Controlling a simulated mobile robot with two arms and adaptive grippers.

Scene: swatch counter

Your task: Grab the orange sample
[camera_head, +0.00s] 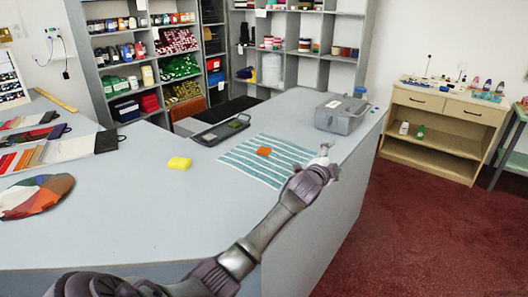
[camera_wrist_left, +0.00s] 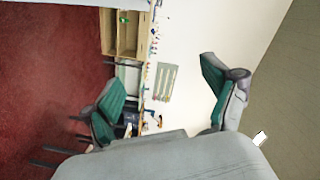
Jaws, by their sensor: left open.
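The orange sample (camera_head: 264,151) is a small flat orange block. It lies on a blue-and-white striped cloth (camera_head: 250,168) on the grey counter. My left gripper (camera_head: 323,153) is at the right end of the cloth, to the right of the sample and apart from it. It is open, and nothing shows between its fingers. In the left wrist view part of the gripper (camera_wrist_left: 225,95) shows against the wall, and the sample is not seen. My right gripper is in neither view.
A yellow block (camera_head: 179,163) lies left of the cloth. A dark tray (camera_head: 220,131) and a grey lidded box (camera_head: 341,114) stand behind. Colour swatches (camera_head: 40,194) cover the counter's left side. The counter between is clear.

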